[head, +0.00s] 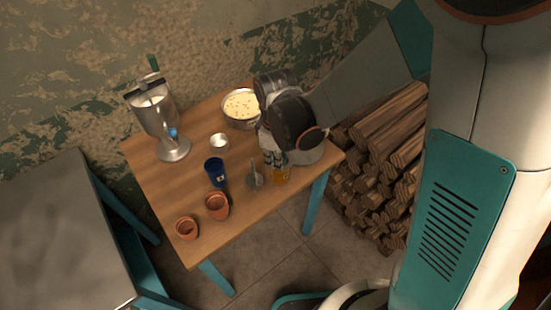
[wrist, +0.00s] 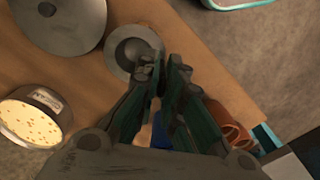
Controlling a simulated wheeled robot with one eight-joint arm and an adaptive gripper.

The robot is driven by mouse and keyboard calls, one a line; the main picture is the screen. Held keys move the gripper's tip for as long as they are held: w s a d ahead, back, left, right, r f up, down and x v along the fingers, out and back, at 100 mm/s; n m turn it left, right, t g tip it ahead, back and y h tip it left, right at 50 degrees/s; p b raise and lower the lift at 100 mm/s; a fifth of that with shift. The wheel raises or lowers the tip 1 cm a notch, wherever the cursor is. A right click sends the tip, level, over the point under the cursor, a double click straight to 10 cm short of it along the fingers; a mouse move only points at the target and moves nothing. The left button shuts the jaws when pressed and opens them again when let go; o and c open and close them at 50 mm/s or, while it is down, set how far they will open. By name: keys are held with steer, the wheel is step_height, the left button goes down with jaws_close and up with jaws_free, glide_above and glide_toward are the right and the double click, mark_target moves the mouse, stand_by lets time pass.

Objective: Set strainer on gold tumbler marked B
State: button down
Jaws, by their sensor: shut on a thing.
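A pan (head: 240,122) of pale liquid is behind.

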stand_by(0.8)
steer(key=c, duration=1.7)
jaws_free()
steer(key=shift+o, duration=0.2)
steer(key=o, duration=0.5)
steer(key=shift+r+p, duration=1.95)
steer(key=shift+r, duration=1.05)
